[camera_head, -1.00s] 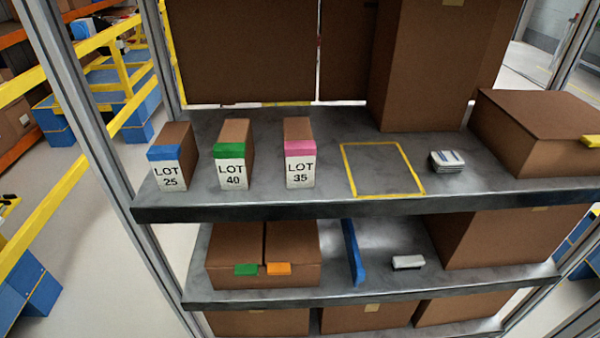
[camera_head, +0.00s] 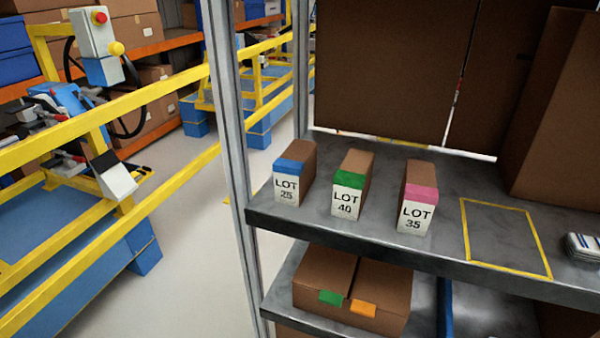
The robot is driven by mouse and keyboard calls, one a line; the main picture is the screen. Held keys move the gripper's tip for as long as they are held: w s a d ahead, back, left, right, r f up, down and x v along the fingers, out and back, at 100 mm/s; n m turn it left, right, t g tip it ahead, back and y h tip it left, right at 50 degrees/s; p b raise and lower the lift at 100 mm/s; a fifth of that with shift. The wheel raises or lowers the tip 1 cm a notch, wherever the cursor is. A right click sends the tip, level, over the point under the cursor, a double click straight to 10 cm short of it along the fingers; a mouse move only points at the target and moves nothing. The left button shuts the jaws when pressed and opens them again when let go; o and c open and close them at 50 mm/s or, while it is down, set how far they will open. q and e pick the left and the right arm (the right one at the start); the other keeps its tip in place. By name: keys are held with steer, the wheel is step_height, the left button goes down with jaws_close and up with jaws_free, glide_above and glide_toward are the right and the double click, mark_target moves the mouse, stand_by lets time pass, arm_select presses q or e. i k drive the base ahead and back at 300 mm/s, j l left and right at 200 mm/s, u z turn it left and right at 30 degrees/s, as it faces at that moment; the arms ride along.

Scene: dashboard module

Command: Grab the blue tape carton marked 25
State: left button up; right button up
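The blue tape carton marked LOT 25 (camera_head: 294,172) stands upright at the left end of the upper grey shelf (camera_head: 400,252), close to the rack's upright. It is brown with a blue band above a white label. Next to it on the right stand a green-banded carton marked LOT 40 (camera_head: 351,184) and a pink-banded carton marked LOT 35 (camera_head: 417,197). The cartons stand apart from each other. Neither of my grippers shows in the head view.
A yellow outlined rectangle (camera_head: 505,238) on the shelf is empty. A small white-and-blue item (camera_head: 583,246) lies right of it. Large brown boxes (camera_head: 385,70) stand behind. The lower shelf holds a brown box (camera_head: 350,290). A grey rack post (camera_head: 232,150) and yellow rails (camera_head: 150,95) are at left.

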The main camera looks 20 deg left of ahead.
mark_target(294, 171)
steer(key=i+j+z, duration=0.25)
steer(key=j, duration=0.45)
steer(key=j+z, duration=0.3)
steer(key=j, duration=0.35)
steer(key=i+j+z, duration=0.1)
steer(key=j+z, duration=0.15)
steer(key=j, duration=0.5)
